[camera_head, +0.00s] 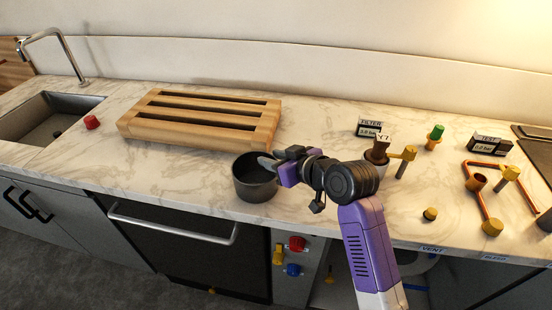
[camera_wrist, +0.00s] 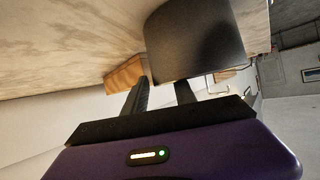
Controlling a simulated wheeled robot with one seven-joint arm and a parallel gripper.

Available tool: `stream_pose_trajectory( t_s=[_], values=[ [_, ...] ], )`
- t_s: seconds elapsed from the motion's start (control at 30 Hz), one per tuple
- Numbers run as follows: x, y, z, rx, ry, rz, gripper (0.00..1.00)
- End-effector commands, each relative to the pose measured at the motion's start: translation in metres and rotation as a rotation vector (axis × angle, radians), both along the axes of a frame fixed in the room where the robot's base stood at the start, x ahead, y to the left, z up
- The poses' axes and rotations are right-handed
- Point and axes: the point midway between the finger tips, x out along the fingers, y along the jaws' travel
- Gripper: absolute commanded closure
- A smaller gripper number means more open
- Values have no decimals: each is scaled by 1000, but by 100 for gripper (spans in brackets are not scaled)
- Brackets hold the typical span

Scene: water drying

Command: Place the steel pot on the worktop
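The steel pot (camera_head: 254,187) is dark grey and upright. It appears to stand on the marble worktop (camera_head: 215,192) near the front edge, in front of the wooden rack. My gripper (camera_head: 268,163) reaches in from the right at the pot's rim. In the wrist view the pot (camera_wrist: 195,40) fills the upper middle, close to the worktop (camera_wrist: 60,45). My gripper's two fingers (camera_wrist: 161,92) stand apart at the pot's rim. The pot hides the tip of one finger, and the other shows beside the pot's edge. I cannot tell whether either finger touches it.
A slatted wooden rack (camera_head: 200,131) lies behind the pot. A red knob (camera_head: 91,122) and a sink (camera_head: 45,118) are at left. Brass fittings (camera_head: 478,182), a green-topped fitting (camera_head: 436,135) and small labelled displays (camera_head: 369,127) occupy the right. Worktop left of the pot is clear.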

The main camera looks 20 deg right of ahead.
Motion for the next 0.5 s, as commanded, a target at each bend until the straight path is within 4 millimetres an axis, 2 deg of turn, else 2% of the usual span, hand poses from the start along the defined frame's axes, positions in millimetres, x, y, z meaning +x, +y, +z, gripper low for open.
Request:
stream_pose_trajectory(
  t_s=[0.17,0.5],
  values=[
    [-10,-3,7,1,-2,-1,67],
    [-68,-19,37,0,-3,-2,67]
  ],
)
